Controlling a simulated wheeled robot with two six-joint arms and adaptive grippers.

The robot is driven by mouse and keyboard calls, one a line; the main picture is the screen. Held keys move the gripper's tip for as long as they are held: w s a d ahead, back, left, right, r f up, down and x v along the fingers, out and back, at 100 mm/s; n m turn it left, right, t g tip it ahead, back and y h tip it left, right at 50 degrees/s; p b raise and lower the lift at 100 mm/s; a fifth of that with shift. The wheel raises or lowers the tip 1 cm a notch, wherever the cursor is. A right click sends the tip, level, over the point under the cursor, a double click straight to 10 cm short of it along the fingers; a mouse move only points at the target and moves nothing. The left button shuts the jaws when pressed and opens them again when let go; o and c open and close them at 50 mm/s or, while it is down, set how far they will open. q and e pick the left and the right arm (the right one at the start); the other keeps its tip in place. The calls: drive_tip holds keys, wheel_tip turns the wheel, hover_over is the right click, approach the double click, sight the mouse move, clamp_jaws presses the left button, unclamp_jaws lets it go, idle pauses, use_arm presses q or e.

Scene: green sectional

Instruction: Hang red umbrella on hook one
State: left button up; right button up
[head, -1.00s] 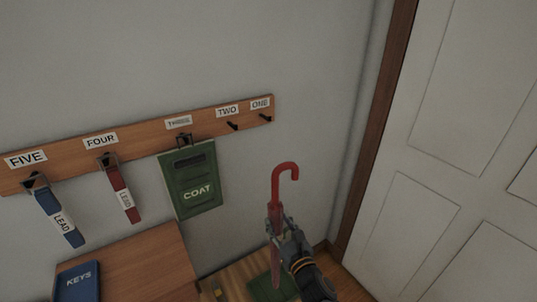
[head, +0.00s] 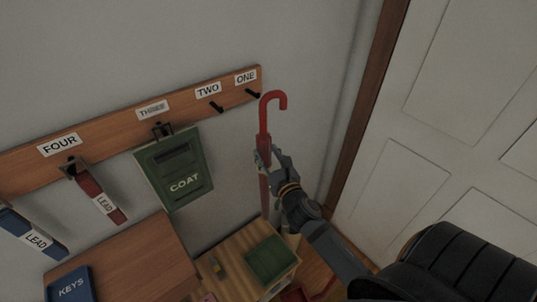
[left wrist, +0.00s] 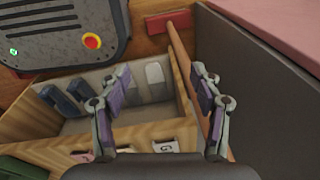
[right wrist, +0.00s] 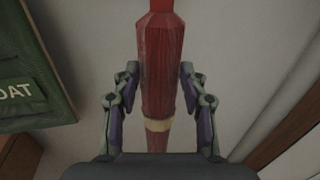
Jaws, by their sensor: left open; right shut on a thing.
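The red umbrella (head: 264,127) is upright with its curved handle at the top. My right gripper (head: 266,158) is shut on its shaft; the right wrist view also shows the umbrella (right wrist: 161,75) between the fingers (right wrist: 160,100). Hook one (head: 252,93) is a small dark, empty peg under the label ONE at the right end of the wooden rack (head: 190,107). In the head view the umbrella handle appears just right of this hook; I cannot tell the depth between them. My left gripper (left wrist: 160,100) is open and empty above a wooden box with compartments (left wrist: 150,135).
Hook two (head: 216,107) is empty. A green COAT item (head: 174,168) hangs at three, a red lead (head: 101,200) at four, and a blue lead (head: 32,236) further left. A wooden cabinet (head: 130,255) holds a blue KEYS tray (head: 70,285). A white door (head: 460,110) stands at the right.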

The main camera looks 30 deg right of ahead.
drive_tip(key=shift+w+a, duration=0.15)
drive_tip(key=shift+w, duration=0.95)
drive_tip(key=w+a+f, duration=0.1)
drive_tip(key=w+f, duration=0.1)
drive_tip(key=w, duration=0.5)
drive_tip(key=shift+w, duration=0.2)
drive_tip(key=o, duration=1.2)
drive_tip(key=shift+c, duration=0.2)
drive_tip(key=shift+f, duration=0.1)
drive_tip(key=shift+s, duration=0.15)
